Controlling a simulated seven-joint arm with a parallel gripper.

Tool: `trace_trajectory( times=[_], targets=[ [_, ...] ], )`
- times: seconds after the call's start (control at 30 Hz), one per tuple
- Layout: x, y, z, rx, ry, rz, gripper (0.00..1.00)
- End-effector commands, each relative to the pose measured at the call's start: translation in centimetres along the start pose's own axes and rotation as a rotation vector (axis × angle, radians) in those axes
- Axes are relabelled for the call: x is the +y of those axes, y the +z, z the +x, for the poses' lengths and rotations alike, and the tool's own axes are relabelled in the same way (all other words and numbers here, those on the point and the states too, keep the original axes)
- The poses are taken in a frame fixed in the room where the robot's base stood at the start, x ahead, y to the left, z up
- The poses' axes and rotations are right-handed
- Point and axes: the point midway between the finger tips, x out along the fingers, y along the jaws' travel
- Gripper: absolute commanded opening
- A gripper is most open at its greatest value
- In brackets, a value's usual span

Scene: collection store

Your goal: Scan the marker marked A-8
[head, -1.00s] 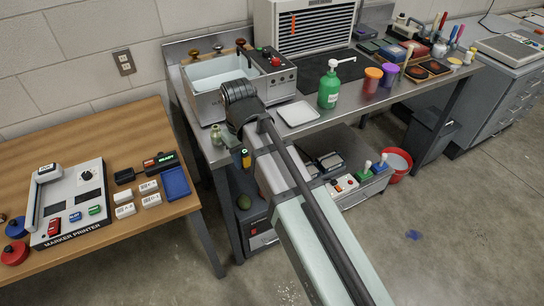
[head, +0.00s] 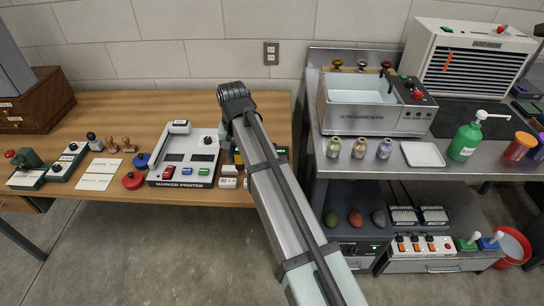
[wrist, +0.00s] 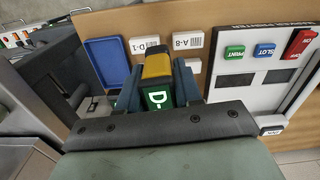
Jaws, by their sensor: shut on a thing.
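My gripper (wrist: 157,93) is shut on a yellow and black handheld tool, probably the scanner (wrist: 156,66). A green panel with white "D-" shows between the fingers; the rest of its text is hidden. The white marker A-8 (wrist: 187,40) lies flat on the wooden table just beyond the tool's yellow end, slightly right, apart from it. Marker D-1 (wrist: 144,43) lies to its left. Another white marker (wrist: 194,65) is partly hidden by the right finger. In the head view my arm covers much of this area; white markers (head: 228,183) show beside it.
The marker printer (wrist: 262,75) stands right of the markers in the wrist view. A blue tray (wrist: 107,62) lies left, with a dark device (wrist: 92,108) below it. Stamps and cards (head: 100,166) lie farther left on the table; the steel bench (head: 318,150) stands right.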

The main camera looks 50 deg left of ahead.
Motion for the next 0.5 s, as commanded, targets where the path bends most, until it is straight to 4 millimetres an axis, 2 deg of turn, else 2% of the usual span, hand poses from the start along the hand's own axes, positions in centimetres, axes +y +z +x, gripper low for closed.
trace_trajectory(
  times=[0.03, 0.2, 0.5],
  targets=[
    [-1.6, -0.8, 0.4, -0.001, 0.001, 0.014, 0.15],
    [-4.3, -1.7, 1.4, 0.0, 0.0, 0.059, 0.15],
    [-5.3, -1.9, 2.1, 0.0, 0.0, 0.08, 0.15]
  ],
)
